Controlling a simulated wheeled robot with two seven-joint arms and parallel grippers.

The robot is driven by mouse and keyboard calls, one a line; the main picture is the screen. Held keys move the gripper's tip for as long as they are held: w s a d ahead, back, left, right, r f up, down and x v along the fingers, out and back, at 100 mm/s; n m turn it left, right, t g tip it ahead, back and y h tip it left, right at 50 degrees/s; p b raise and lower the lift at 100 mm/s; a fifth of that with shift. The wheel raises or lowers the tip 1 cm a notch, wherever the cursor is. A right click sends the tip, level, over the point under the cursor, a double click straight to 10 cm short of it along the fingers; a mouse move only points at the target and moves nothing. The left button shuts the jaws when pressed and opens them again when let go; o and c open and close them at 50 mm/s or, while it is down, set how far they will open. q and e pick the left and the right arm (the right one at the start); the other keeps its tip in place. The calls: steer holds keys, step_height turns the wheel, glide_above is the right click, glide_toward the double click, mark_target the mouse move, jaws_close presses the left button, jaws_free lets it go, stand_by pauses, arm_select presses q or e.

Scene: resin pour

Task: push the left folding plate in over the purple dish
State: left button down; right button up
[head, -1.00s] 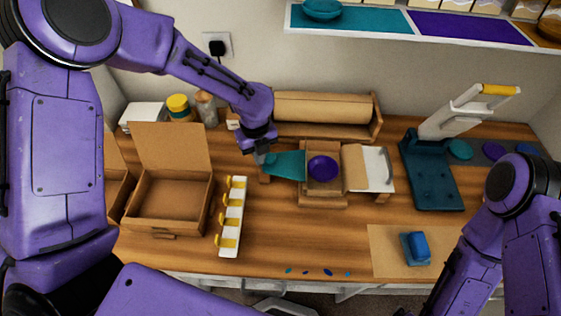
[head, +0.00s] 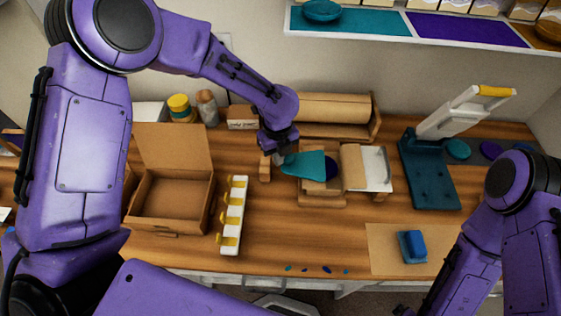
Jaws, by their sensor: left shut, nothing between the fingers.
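The teal left folding plate (head: 303,164) lies over the left and middle part of the wooden fixture (head: 322,199). It covers most of the purple dish (head: 333,168); only the dish's right side shows past the plate's right edge. My left gripper (head: 277,158) is shut and empty at the plate's left end, close against it; whether they touch I cannot tell.
An open cardboard box (head: 173,190) and a white rack with yellow clips (head: 233,215) stand to the left. A dark teal press (head: 430,170) stands to the right. A blue block (head: 412,246) lies on a brown mat (head: 380,258).

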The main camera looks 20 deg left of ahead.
arm_select(q)
steer(key=a+p, duration=0.1)
steer(key=a, duration=0.2)
steer(key=s+a+p, duration=0.1)
steer(key=a, duration=0.2)
steer(key=s+a, duration=0.1)
steer(key=a, duration=0.2)
steer(key=shift+s+p, duration=0.15)
steer(key=shift+p, duration=0.25)
step_height(320, 180, up, 10)
steer(key=p, duration=0.7)
steer(key=shift+d+p, duration=0.15)
steer(key=shift+p, duration=0.15)
